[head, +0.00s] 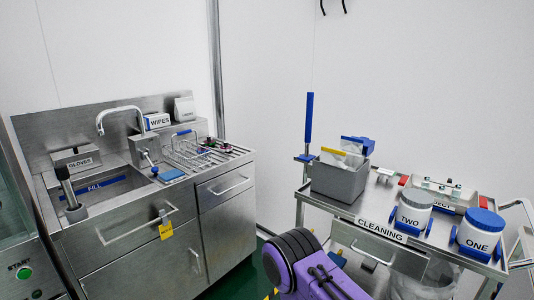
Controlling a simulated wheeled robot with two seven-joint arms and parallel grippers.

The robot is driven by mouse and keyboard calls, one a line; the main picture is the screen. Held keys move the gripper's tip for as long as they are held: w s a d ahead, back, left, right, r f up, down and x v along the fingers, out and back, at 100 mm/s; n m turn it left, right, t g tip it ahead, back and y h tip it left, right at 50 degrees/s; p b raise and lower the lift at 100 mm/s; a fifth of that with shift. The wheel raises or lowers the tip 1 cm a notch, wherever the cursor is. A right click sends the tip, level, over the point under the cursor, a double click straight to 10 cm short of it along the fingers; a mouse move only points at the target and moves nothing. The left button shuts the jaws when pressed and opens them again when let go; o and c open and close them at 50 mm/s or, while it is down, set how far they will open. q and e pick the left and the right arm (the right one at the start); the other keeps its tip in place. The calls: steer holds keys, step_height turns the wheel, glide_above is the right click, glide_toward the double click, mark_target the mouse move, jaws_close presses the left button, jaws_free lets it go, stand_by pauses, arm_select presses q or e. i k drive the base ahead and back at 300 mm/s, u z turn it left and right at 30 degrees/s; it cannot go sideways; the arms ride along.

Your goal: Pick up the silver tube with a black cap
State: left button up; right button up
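A silver tube with a black cap (68,188) stands slightly tilted at the left front of the sink counter. Its lower end sits in a dark grey round holder (76,213), beside the sink basin marked FILL. The black cap is at its top. Neither of my grippers shows in the head view. A purple and black part of my own arm shows at the bottom middle, well away from the tube.
A cleaning cart (345,211) with a grey bin and white jars stands at right. Green floor lies between.

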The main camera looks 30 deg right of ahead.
mark_target(62, 175)
steer(key=z, duration=0.1)
steer(key=k, duration=0.5)
steer(key=z, duration=1.05)
steer(key=i, duration=1.15)
steer(key=u, duration=0.7)
